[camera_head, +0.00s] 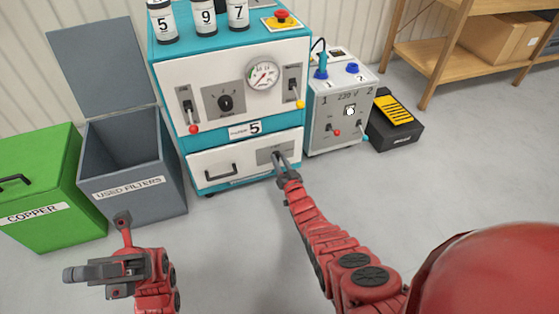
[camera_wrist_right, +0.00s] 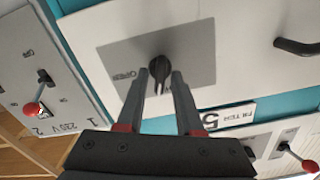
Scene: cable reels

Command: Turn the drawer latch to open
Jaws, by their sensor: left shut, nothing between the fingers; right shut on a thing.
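The drawer (camera_head: 205,160) is the white front low on the teal and white machine, and it is closed. Its latch is a dark knob (camera_wrist_right: 159,68) on a grey plate (camera_wrist_right: 190,55), with an "OPEN" label beside it in the right wrist view. My right gripper (camera_head: 279,160) reaches the plate at the drawer's right end. In the right wrist view its fingers (camera_wrist_right: 160,82) are closed around the knob, whose pointer lies between them. My left gripper (camera_head: 75,273) is shut and empty, low at the left, far from the drawer.
The drawer handle (camera_head: 221,172) is left of the latch. A grey used-filters bin (camera_head: 140,186) and a green copper bin (camera_head: 40,225) stand left of the machine. A white 220 V box (camera_head: 325,112) stands close on its right. The floor in front is clear.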

